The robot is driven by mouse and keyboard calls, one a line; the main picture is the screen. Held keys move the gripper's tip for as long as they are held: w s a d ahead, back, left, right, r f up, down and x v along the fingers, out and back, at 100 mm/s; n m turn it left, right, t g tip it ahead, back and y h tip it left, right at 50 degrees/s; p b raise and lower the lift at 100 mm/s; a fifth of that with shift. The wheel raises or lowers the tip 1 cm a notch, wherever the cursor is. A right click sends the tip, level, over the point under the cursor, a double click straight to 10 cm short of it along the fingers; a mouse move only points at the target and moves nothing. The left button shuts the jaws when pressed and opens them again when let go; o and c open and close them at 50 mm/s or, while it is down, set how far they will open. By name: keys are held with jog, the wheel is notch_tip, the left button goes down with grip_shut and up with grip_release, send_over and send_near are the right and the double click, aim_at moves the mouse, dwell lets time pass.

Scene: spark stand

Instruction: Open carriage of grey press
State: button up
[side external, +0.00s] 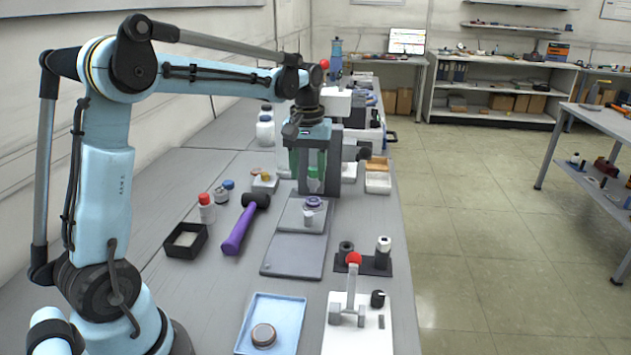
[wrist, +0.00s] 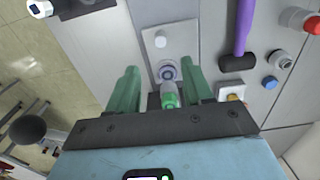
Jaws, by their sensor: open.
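The grey press stands in the middle of the bench in the side view, with a dark grey upright (side external: 332,172) behind a flat grey base (side external: 290,256). A purple-ringed round piece (side external: 313,203) sits on the base; it also shows in the wrist view (wrist: 167,73). My gripper (side external: 309,172) is at the upright, above the base, its green fingers pointing down. In the wrist view my gripper (wrist: 162,82) is open, fingers apart on either side of a bright green and pale cylinder (wrist: 169,97). Whether a finger touches it cannot be told. My arm end hides much of the carriage area.
A blue tray (side external: 270,322) and a white red-knobbed lever fixture (side external: 358,325) are in front. A black block with cylinders (side external: 376,266) stands right.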

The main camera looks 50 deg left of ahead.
aim_at(309, 213)
notch_tip(309, 213, down, 12)
jog(key=shift+a+f, duration=0.1)
dwell(0.5)
jog(key=shift+c, duration=0.2)
grip_shut()
